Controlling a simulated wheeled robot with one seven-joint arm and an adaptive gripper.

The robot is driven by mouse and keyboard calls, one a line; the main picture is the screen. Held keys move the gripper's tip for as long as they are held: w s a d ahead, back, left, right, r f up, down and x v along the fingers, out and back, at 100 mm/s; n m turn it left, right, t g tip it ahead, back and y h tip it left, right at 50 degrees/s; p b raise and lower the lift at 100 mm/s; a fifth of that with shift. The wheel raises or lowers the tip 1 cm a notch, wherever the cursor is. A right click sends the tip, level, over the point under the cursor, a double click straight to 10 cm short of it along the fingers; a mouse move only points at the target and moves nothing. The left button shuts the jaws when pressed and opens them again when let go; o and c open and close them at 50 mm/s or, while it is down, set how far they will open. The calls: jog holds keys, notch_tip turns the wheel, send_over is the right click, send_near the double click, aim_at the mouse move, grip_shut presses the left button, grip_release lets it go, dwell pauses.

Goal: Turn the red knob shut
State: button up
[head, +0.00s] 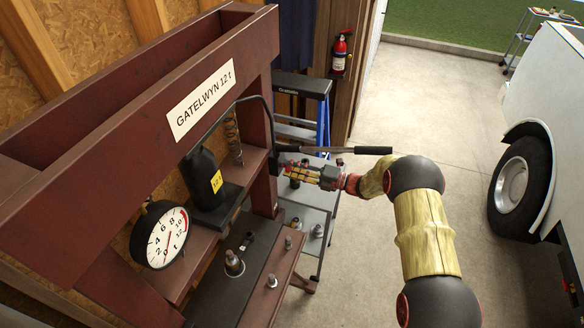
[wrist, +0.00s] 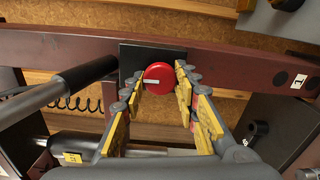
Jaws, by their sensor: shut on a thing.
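The round red knob (wrist: 160,77) sits on a dark plate (wrist: 130,58) on the maroon press frame in the wrist view. A short white mark on its face runs nearly level, left of centre. My gripper (wrist: 160,72) has its yellow-padded fingers on either side of the knob, shut on it. In the head view my gripper (head: 298,175) reaches leftward to the right upright of the press, and the knob is hidden there.
A dark lever handle (head: 360,151) sticks out just above my gripper and shows large at left in the wrist view (wrist: 85,74). The press (head: 150,97) carries a dial gauge (head: 162,238). A blue ladder (head: 302,88) stands behind. Open floor (head: 425,110) lies right.

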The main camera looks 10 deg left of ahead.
dwell(0.4)
jog(key=o, duration=1)
jog(key=shift+w, duration=0.1)
jog(key=shift+o, duration=0.8)
jog(key=shift+d, duration=0.15)
jog(key=s+d, duration=0.1)
jog(key=d, duration=1)
jog(key=shift+s+d, duration=0.3)
jog(key=shift+s, duration=0.05)
jog(key=shift+f, duration=0.1)
